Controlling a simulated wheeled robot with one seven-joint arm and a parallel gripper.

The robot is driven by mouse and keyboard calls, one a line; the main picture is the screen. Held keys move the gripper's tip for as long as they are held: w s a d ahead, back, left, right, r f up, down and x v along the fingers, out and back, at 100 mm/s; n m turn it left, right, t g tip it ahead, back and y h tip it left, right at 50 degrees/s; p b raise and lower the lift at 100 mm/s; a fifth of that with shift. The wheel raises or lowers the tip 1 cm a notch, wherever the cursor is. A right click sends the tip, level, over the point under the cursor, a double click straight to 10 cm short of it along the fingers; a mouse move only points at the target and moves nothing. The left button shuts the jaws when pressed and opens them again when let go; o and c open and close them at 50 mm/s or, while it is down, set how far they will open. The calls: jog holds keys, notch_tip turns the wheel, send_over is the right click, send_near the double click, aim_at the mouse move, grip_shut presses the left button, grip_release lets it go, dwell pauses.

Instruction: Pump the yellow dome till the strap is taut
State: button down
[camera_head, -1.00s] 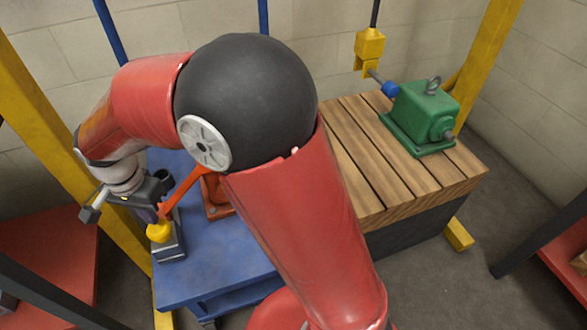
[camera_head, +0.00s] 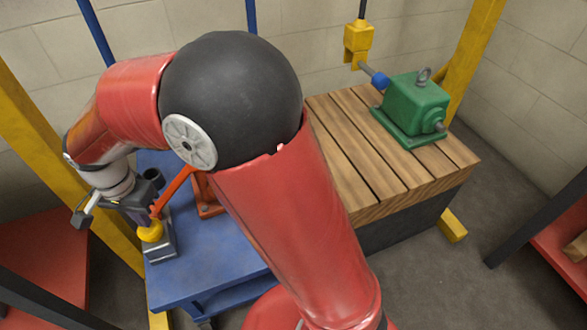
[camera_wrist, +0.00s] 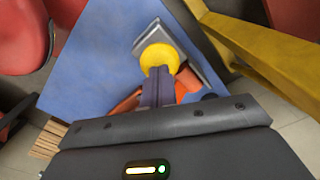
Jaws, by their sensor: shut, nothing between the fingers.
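The yellow dome (camera_head: 150,233) sits on a small grey base (camera_head: 162,250) near the front left of the blue table. It also shows in the wrist view (camera_wrist: 160,57). My gripper (camera_head: 149,217) points down at the dome with its fingers together and nothing between them. In the wrist view my fingertips (camera_wrist: 158,72) overlap the near edge of the dome; I cannot tell whether they touch it. A green motor (camera_head: 415,105) with a ring on top stands on the wooden slats at the right. I cannot make out for sure which piece is the strap.
An orange lever and bracket (camera_head: 207,192) stand on the blue table (camera_head: 215,268) close beside my gripper. A yellow hanging block (camera_head: 358,40) is left of the motor. Yellow posts (camera_head: 42,140) rise at the left. The wooden slats (camera_head: 350,150) are mostly clear.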

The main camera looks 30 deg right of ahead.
jog(key=shift+f+b, duration=0.7)
jog(key=shift+f, duration=0.45)
jog(key=shift+r, duration=0.1)
jog(key=shift+r+p, duration=1.4)
jog(key=shift+r, duration=0.25)
jog(key=shift+r, duration=0.15)
notch_tip(320, 180, up, 5)
jog(key=p, duration=0.3)
jog(key=shift+p, duration=0.35)
jog(key=shift+r, duration=0.85)
